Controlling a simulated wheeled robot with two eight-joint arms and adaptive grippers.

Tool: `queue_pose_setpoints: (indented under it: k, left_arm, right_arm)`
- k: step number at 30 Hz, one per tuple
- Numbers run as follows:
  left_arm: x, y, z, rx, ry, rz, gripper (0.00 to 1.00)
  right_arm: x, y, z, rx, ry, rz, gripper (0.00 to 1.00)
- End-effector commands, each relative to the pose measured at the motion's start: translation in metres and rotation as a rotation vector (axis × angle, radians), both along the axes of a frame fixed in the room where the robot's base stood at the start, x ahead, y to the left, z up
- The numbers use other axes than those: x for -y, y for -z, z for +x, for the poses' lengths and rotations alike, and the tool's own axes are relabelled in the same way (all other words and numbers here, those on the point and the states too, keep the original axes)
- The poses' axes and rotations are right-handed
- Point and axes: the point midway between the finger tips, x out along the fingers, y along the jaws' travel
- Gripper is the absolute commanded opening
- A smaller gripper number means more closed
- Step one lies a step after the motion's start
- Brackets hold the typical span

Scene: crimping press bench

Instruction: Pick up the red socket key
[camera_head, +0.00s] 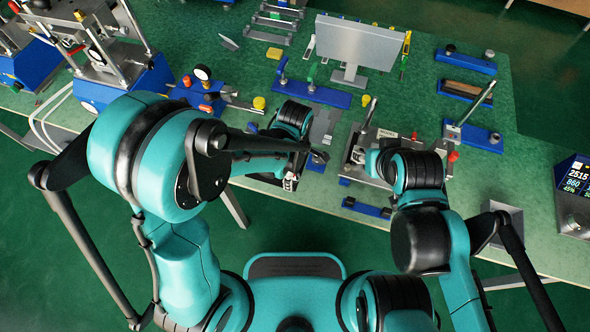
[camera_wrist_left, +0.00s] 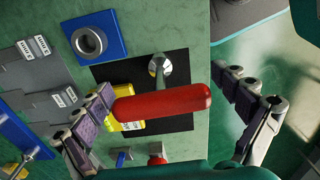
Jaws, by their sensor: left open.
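The red socket key (camera_wrist_left: 162,104) shows in the left wrist view as a thick red bar handle. A steel shaft above it in the picture appears to belong to it and leads to a round steel piece over a dark mat (camera_wrist_left: 185,118). My left gripper (camera_wrist_left: 168,84) is open, with one finger on each side of the handle. The left finger is close to the handle's left end; a wider gap shows at the right. In the head view my left gripper (camera_head: 291,178) is low at the bench's front edge, and the key is not clearly visible there.
A yellow block (camera_wrist_left: 125,117) lies beside the handle's left end. A blue block with a steel ring (camera_wrist_left: 91,40) and grey labelled plates (camera_wrist_left: 42,80) are nearby. In the head view a press fixture (camera_head: 360,150) and a blue rail (camera_head: 367,207) stand to the right.

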Motion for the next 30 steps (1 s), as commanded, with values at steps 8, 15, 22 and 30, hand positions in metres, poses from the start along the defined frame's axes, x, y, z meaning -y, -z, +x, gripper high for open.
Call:
queue_pose_setpoints:
  k: [8, 15, 22, 30]
  left_arm:
    - [0.000, -0.001, 0.000, 0.000, 0.000, 0.000, 0.37]
    - [0.000, -0.001, 0.000, 0.000, 0.000, 0.000, 0.34]
    - [0.000, -0.004, 0.000, 0.000, 0.000, 0.000, 0.33]
    - [0.000, -0.040, 0.000, 0.000, 0.000, 0.000, 0.32]
  right_arm:
    - [0.000, -0.001, 0.000, 0.000, 0.000, 0.000, 0.40]
    - [0.000, 0.000, 0.000, 0.000, 0.000, 0.000, 0.40]
    - [0.000, -0.002, 0.000, 0.000, 0.000, 0.000, 0.40]
    - [0.000, -0.021, 0.000, 0.000, 0.000, 0.000, 0.40]
